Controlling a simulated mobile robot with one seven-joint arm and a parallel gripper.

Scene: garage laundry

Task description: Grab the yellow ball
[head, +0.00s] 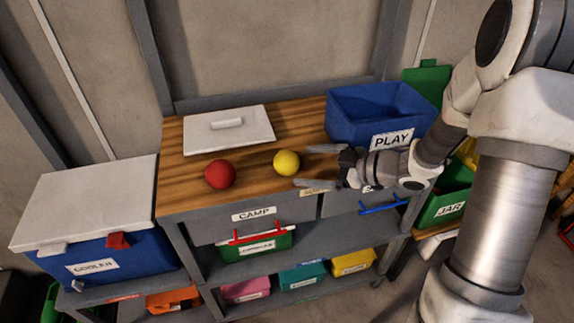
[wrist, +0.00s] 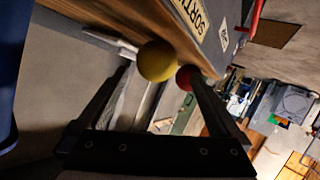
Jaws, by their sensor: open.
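The yellow ball (head: 287,162) rests on the wooden bench top (head: 300,119) in the head view. My gripper (head: 307,166) is open, with its fingers pointing left toward the ball. The fingertips are close to the ball's right side, and no grip on it shows. In the wrist view the yellow ball (wrist: 156,61) appears beyond the opening between my two fingers (wrist: 162,78). A red ball (head: 220,174) lies on the bench to the left; in the wrist view it (wrist: 185,77) is partly hidden behind the yellow ball and a finger.
A white lid (head: 228,137) with a handle lies behind the balls. The blue PLAY bin (head: 360,108) stands at the right back, close to my gripper. A blue cooler (head: 120,262) with a white lid stands left of the bench. Labelled drawers sit below the bench's front edge.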

